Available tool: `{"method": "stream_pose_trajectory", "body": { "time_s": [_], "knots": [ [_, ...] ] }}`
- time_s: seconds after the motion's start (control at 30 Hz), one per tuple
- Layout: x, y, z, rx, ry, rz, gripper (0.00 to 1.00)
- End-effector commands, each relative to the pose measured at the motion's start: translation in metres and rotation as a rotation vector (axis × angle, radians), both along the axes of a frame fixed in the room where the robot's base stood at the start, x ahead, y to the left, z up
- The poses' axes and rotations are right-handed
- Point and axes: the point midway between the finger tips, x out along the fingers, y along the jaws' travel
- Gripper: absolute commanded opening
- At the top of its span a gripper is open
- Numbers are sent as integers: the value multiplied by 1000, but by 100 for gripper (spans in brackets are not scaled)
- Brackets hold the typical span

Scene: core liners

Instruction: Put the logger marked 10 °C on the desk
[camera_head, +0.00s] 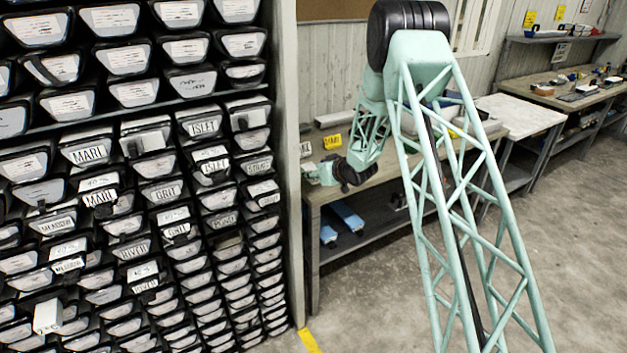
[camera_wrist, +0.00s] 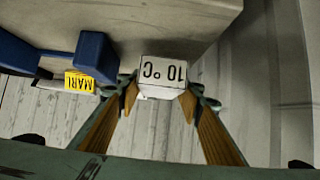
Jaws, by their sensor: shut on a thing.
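The logger (camera_wrist: 162,72) is a small white block, and its face reads 10 °C upside down in the wrist view. My gripper (camera_wrist: 164,93) is shut on it, with one finger on each side. In the head view my gripper (camera_head: 324,174) is small, at the left end of the desk (camera_head: 388,172). The logger cannot be made out there. Whether it touches the desk top or hangs above it cannot be told.
A blue object (camera_wrist: 94,56) and a yellow MARI label (camera_wrist: 80,82) are close left of the logger in the wrist view. A rack of labelled core liners (camera_head: 120,195) fills the left. Blue items (camera_head: 347,216) lie on the shelf under the desk.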

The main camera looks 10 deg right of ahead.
Motion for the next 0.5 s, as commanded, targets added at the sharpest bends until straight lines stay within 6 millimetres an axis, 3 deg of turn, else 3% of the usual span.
{"method": "stream_pose_trajectory", "body": {
  "time_s": [0.27, 0.5],
  "knots": [
    [0, 0, -27, 0, 0, 1, 21],
    [0, 0, -30, 0, -1, 0, 21]
  ]
}}
